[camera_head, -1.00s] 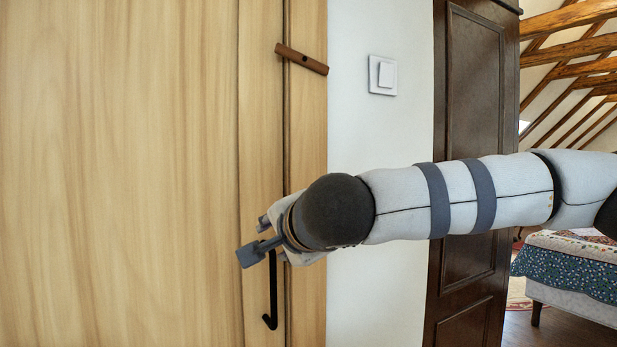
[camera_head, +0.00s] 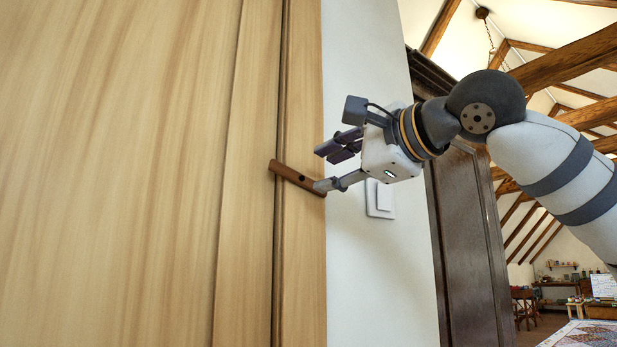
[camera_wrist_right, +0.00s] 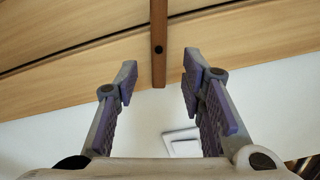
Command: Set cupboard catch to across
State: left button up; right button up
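The cupboard catch (camera_head: 297,177) is a small brown wooden bar on the pale wooden cupboard front. In the head view it crosses the dark upright seam, its right end lower than its left. In the right wrist view the catch (camera_wrist_right: 159,45) runs straight away from me, with a dark round spot on it. My right gripper (camera_head: 322,168) is at the catch's right end, open. In the wrist view its fingertips (camera_wrist_right: 158,80) stand on either side of the catch's near end, with visible gaps. My left gripper is not in view.
A white light switch (camera_head: 380,199) is on the white wall (camera_head: 375,270) just behind and below my right gripper. A dark panelled wooden piece (camera_head: 468,245) stands right of the wall. The cupboard door (camera_head: 110,180) fills the left side, clear of objects.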

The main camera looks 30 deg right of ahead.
aim_at(303, 179)
jog(key=w, duration=0.5)
jog(key=shift+w+a, duration=0.15)
jog(key=shift+a, duration=0.05)
jog(key=shift+c, duration=0.6)
grip_shut()
jog(key=n, duration=0.3)
jog(key=shift+o, duration=0.6)
grip_release()
